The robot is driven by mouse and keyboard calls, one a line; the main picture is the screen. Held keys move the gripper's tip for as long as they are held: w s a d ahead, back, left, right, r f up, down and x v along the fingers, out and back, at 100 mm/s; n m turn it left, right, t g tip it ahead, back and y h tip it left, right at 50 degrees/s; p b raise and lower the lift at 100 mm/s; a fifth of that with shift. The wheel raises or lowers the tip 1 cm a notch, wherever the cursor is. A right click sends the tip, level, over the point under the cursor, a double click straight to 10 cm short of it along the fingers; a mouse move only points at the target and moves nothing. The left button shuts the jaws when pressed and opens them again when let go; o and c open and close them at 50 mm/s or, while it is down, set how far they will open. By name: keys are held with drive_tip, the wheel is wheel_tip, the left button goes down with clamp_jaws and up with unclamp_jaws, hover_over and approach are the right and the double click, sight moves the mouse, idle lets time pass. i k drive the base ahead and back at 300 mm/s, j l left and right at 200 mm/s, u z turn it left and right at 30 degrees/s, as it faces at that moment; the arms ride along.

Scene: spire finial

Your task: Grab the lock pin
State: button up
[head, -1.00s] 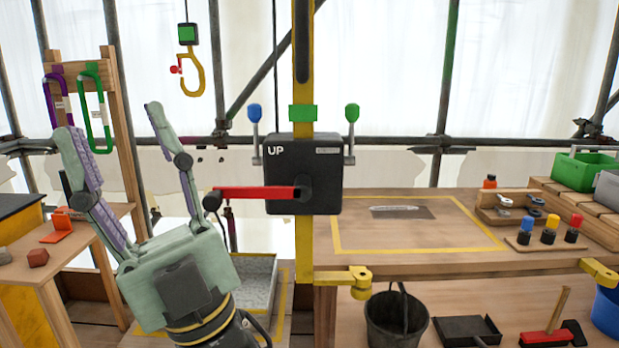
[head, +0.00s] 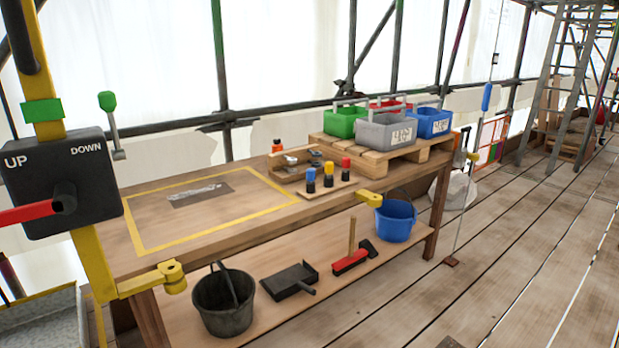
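I cannot make out a part that is clearly the lock pin. Three small dark pieces with blue (head: 311,180), yellow (head: 328,174) and red (head: 346,168) tops stand upright on a small wooden board on the workbench (head: 150,205). A wooden holder (head: 290,170) behind them carries several small metal parts, too small to identify. Yellow brackets sit at the bench's front edge, one at the left (head: 172,277) and one at the right (head: 370,198). My gripper is out of view.
A black UP/DOWN lever box (head: 60,180) with a red handle stands at the left. Green (head: 345,122), grey (head: 385,133) and blue (head: 434,122) bins sit on a pallet. Buckets, a dustpan and a brush are on the lower shelf. The plank floor at right is largely open.

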sight(311, 172)
drive_tip(key=i+l+u, duration=0.1)
drive_tip(key=i+l, duration=0.4)
drive_tip(key=l, duration=0.2)
drive_tip(key=i+l+u, duration=0.25)
drive_tip(key=i+l, duration=0.2)
drive_tip(key=l, duration=0.25)
drive_tip(key=i+l, duration=0.2)
drive_tip(key=l, duration=0.2)
drive_tip(key=i+l+u, duration=0.15)
drive_tip(key=l, duration=0.25)
drive_tip(key=i+l+u, duration=0.1)
drive_tip(key=i+l, duration=0.15)
drive_tip(key=l, duration=0.2)
drive_tip(key=i+l, duration=0.2)
drive_tip(key=l, duration=0.2)
drive_tip(key=u, duration=0.05)
